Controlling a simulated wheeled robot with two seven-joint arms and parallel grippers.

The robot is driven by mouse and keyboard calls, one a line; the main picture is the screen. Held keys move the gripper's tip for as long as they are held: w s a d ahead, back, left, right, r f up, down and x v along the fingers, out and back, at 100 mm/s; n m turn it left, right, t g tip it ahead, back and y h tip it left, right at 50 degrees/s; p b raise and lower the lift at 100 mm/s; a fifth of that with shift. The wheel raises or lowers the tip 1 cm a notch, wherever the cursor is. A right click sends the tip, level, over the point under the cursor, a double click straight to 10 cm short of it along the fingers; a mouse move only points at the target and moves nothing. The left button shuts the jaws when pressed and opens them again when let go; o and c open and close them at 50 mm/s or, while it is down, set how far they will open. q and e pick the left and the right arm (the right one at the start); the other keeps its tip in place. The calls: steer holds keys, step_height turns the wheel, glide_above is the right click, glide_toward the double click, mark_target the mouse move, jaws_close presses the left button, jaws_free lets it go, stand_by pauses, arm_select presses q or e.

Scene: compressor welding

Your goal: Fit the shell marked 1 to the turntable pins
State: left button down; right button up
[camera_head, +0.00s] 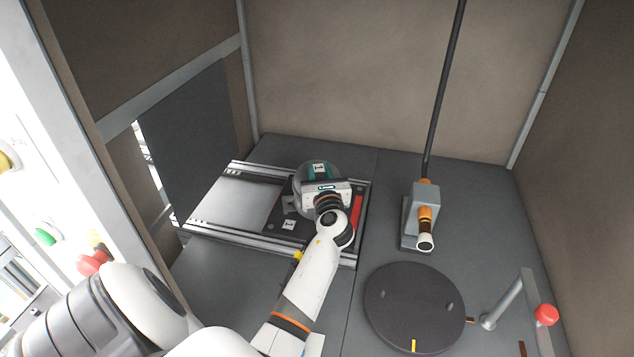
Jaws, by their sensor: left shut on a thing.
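The shell (302,178) is a round grey part with a teal band and a white label on top, where the mark is too small to read surely. It sits at the right end of the slide fixture. My left gripper (320,190) is over its near side and shut on it; the gripper and wrist hide the fingertips and part of the shell. The turntable (395,320) is a dark round disc at the lower right, with small upright pins (450,306) and a yellow mark at its near edge. It bears no shell. My right gripper is not in view.
The slide fixture (225,234) has metal rails, a bright plate and a red strip. Walls enclose the bench.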

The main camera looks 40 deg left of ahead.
arm_select(q)
step_height(320, 180, up, 10)
steer(key=shift+r+p, duration=0.1)
steer(key=shift+p, duration=0.4)
stand_by(0.5)
